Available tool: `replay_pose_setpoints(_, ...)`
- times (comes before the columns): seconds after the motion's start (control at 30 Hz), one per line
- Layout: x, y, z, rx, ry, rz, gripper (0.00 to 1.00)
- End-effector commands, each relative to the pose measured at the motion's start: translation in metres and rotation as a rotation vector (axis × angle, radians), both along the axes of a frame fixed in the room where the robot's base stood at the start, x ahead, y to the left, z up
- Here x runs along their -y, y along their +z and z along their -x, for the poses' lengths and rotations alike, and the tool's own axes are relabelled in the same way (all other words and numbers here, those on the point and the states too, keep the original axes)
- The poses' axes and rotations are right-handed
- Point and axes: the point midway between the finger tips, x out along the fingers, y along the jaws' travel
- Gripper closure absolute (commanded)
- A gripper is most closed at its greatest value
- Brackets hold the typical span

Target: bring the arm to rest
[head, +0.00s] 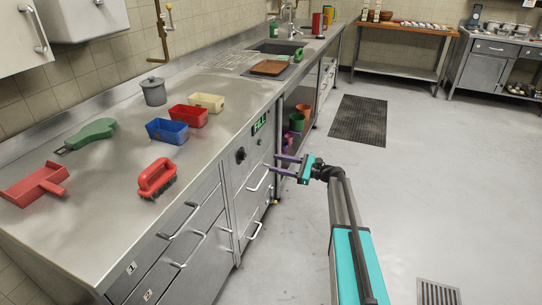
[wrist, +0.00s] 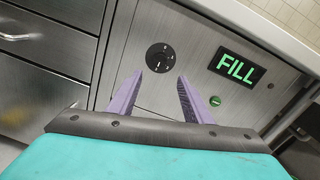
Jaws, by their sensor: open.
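My gripper (head: 287,164) is open and empty in the head view. It is held in front of the steel counter's front, below the level of the worktop, with its purple fingers pointing left toward the panel. In the wrist view my gripper (wrist: 160,95) shows its two fingers spread apart. Beyond them is a steel panel with a black dial (wrist: 160,57), a lit green FILL sign (wrist: 238,69) and a small green button (wrist: 215,101). I cannot tell whether the fingertips touch the panel.
The steel worktop (head: 120,210) holds a red brush (head: 157,178), a red dustpan (head: 35,184), a green-handled tool (head: 92,134), blue (head: 167,131), red and cream tubs, and a grey pot (head: 153,91). Drawer handles (head: 258,181) stick out. The floor (head: 450,200) at right is clear around a dark mat (head: 358,120).

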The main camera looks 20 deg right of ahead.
Motion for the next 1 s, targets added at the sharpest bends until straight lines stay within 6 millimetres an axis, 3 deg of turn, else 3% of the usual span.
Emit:
replay_pose_setpoints(0.17, -0.021, -0.004, -0.001, -0.008, 0.023, -0.003, 0.55)
replay_pose_setpoints(0.37, -0.079, -0.043, 0.015, -0.061, 0.083, -0.023, 0.55)
replay_pose_setpoints(0.57, -0.146, -0.098, 0.064, -0.149, 0.167, 0.017, 0.55)
replay_pose_setpoints(0.7, -0.185, -0.139, 0.107, -0.209, 0.232, 0.085, 0.55)
replay_pose_setpoints(1.0, -0.245, -0.220, 0.218, -0.278, 0.399, 0.297, 0.55)
